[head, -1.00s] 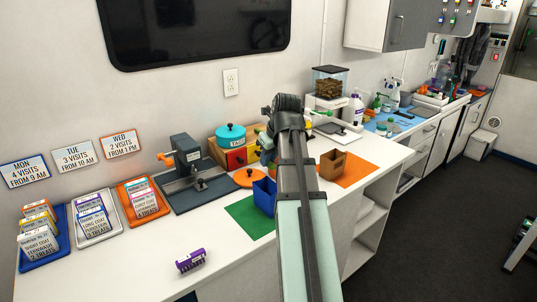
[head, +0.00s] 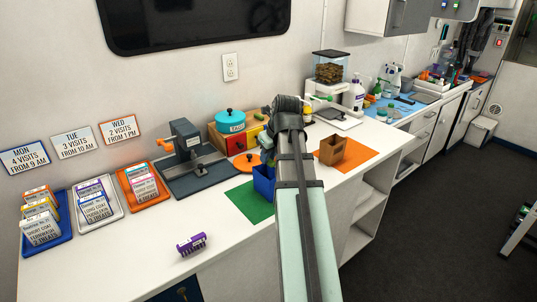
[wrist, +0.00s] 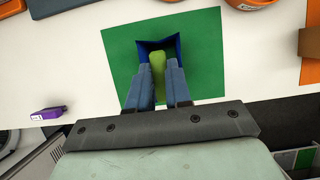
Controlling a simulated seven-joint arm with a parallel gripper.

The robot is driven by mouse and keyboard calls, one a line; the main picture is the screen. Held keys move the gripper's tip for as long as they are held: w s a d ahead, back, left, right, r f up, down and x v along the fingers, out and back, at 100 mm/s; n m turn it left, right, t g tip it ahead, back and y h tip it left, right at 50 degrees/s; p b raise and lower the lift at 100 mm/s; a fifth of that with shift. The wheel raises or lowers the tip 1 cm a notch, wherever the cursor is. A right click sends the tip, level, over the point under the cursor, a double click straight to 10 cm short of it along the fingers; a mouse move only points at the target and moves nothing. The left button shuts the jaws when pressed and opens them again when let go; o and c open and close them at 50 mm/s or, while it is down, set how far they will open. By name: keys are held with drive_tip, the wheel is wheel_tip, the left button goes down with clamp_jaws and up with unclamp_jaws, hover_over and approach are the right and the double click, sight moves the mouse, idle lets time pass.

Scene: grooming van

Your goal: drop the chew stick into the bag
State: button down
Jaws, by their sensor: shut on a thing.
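A yellow-green chew stick (wrist: 157,62) is held between the two blue-grey fingers of my gripper (wrist: 162,76) in the wrist view. The open blue bag (wrist: 171,42) is directly behind the stick there, on a green mat (wrist: 121,45). The stick overlaps the bag's opening; I cannot tell how far it is above or inside it. In the head view the blue bag (head: 264,184) stands partly behind my arm. My gripper and the stick are hidden there.
A brown bag (head: 333,149) stands on an orange mat (head: 362,160) to the right. A purple piece (head: 191,244) lies at the counter's front. A dark press (head: 190,165) and card trays (head: 97,210) stand to the left.

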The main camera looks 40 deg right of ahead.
drive_tip(key=c, duration=1)
unclamp_jaws()
drive_tip(key=shift+o, duration=0.2)
drive_tip(key=shift+r, duration=0.15)
drive_tip(key=shift+r, duration=2.85)
drive_tip(key=o, duration=0.8)
drive_tip(key=shift+r, duration=0.1)
